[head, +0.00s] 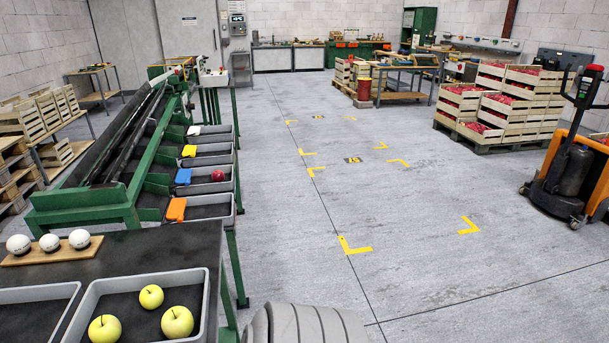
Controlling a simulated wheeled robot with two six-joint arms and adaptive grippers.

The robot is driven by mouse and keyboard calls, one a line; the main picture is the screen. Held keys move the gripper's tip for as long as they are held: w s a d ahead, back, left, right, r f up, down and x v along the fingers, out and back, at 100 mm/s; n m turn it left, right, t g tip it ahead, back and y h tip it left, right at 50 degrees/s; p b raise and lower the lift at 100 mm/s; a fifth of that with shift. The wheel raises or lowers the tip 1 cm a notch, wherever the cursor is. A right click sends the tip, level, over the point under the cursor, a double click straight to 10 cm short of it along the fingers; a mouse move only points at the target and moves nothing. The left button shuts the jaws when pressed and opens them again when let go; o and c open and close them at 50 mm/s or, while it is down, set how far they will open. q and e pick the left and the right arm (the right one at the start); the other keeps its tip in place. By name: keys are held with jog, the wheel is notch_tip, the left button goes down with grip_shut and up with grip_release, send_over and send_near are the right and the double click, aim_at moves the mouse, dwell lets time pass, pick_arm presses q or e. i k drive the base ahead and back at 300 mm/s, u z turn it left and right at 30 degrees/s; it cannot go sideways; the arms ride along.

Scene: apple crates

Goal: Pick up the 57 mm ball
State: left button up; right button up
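Three white balls sit in a row on a wooden board (52,254) at the left end of a dark table. They are the left ball (18,244), the middle ball (49,242) and the right ball (79,238). The middle ball looks a little smaller than the other two. Each seems to carry small dark marks, too small to read, so I cannot tell which one is 57 mm. Neither of my grippers shows in the head view.
In front of the board, a grey tray (205,312) holds three yellow-green apples (178,322). Another grey tray (70,290) stands left of it. A green sorting machine (135,190) with side bins stands behind the table. The floor (300,230) to the right is open.

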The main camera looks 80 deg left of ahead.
aim_at(48, 242)
jog(key=k, duration=1.8)
jog(key=u, duration=1.7)
